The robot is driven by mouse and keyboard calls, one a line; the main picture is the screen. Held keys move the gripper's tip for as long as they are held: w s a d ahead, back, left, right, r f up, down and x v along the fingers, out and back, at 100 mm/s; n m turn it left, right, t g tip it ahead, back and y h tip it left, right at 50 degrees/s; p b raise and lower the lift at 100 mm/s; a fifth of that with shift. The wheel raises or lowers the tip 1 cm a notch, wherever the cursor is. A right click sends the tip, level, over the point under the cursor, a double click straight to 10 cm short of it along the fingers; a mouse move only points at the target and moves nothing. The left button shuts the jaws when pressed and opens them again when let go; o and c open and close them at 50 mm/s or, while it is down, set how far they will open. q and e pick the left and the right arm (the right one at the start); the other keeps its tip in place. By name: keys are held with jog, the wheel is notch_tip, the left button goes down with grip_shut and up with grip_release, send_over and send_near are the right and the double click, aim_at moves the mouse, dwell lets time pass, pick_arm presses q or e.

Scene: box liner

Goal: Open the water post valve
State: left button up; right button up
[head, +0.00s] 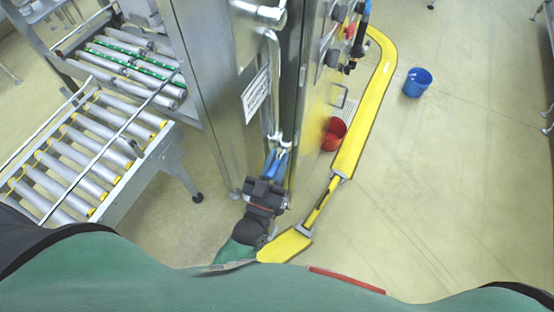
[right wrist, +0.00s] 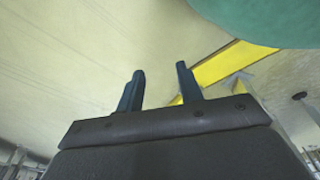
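The water post is a tall steel cabinet column in the middle of the head view, with a vertical metal pipe (head: 275,90) on its face. A small metal fitting (head: 277,136) sits at the pipe's lower end; the valve handle is not clearly visible. My left gripper (head: 276,157) is at this fitting, its two blue fingers pointing up the picture with a narrow gap between them. I cannot tell whether they touch it. My right gripper (right wrist: 160,80) shows in the right wrist view, fingers apart and empty above the floor.
A yellow curved guard rail (head: 363,120) runs right of the cabinet. A red bucket (head: 334,133) stands by the cabinet and a blue bucket (head: 417,82) on open floor. A roller conveyor (head: 85,155) is at left. A white label (head: 256,95) is on the cabinet.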

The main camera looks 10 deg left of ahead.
pick_arm(q)
grip_shut()
pick_arm(e)
jog(key=shift+d, duration=0.1)
pick_arm(q)
jog(key=shift+f, duration=0.1)
pick_arm(e)
jog(key=shift+w+f, duration=0.1)
